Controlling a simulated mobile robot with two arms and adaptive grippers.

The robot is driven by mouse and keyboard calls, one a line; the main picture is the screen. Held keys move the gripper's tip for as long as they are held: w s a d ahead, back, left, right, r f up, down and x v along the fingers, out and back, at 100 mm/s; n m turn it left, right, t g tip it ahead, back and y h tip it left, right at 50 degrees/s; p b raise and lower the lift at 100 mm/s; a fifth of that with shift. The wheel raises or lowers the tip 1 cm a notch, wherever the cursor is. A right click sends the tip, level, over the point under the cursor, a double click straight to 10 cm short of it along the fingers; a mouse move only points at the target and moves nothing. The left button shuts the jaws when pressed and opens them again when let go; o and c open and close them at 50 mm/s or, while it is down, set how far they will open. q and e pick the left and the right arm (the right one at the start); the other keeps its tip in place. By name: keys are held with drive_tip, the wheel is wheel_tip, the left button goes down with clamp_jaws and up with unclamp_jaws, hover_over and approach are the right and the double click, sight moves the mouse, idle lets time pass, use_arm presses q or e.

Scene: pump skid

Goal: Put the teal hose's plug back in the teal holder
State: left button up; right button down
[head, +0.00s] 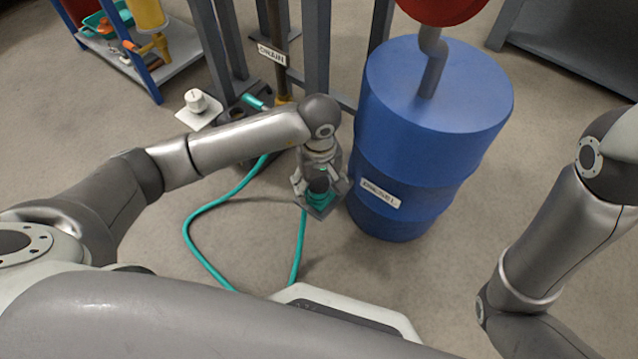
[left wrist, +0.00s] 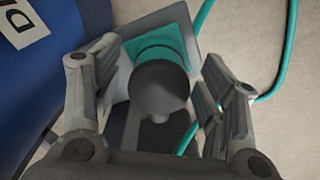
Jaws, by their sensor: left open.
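My left gripper (head: 319,187) is open. In the left wrist view its fingers (left wrist: 158,100) stand apart on either side of a dark round-headed part, which looks like the plug (left wrist: 160,88). The plug sits over the teal holder (left wrist: 165,42), a teal square with a ring on a grey plate. I cannot tell whether it is fully seated. The teal hose (head: 200,245) loops over the floor and rises to the holder; it also shows in the left wrist view (left wrist: 290,45). The gripper partly hides plug and holder in the head view. My right gripper is out of view.
A blue drum (head: 425,125) marked DIESEL stands close right of my left gripper. A DRAIN sign (head: 272,54) hangs on a pipe among grey posts. A white base with a knob (head: 197,103) lies left. A shelf (head: 155,68) is far left. Left floor is mostly clear.

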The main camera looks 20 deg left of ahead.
use_arm(q)
wheel_tip(320, 180, up, 12)
idle(0.5)
idle(0.3)
